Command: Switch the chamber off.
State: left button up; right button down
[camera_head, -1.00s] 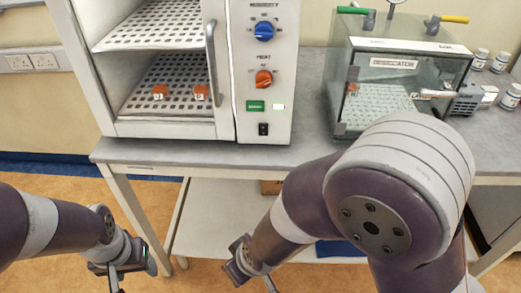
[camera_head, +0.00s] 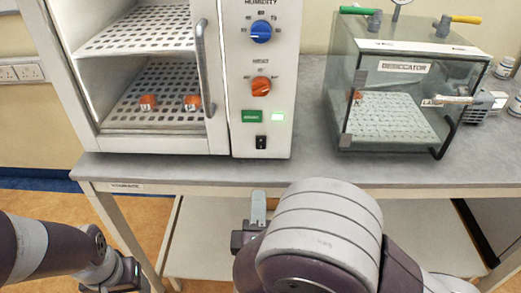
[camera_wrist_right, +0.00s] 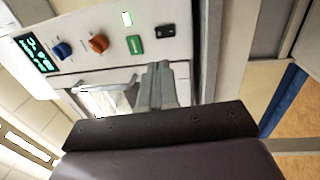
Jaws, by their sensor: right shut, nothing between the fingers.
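The chamber (camera_head: 242,145) stands on the bench at the left. Its panel has a blue knob (camera_head: 261,32), an orange knob (camera_head: 261,84), a green button (camera_head: 251,116), a lit pale-green lamp (camera_head: 278,116) and a black rocker switch (camera_head: 261,142) at the bottom. My right gripper (camera_head: 258,205) is shut and empty, below the switch and apart from it, in front of the bench edge. In the right wrist view its fingers (camera_wrist_right: 159,75) point toward the panel, with the switch (camera_wrist_right: 165,31) beyond their tips. My left gripper (camera_head: 122,278) is low at the left; its fingers are unclear.
The chamber's door handle (camera_head: 205,65) stands out left of the panel. Two orange-capped items (camera_head: 148,103) sit on its lower shelf. The bench top (camera_head: 300,165) before the panel is clear.

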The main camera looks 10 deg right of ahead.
aim_at(261, 141)
jog(key=x, duration=1.4)
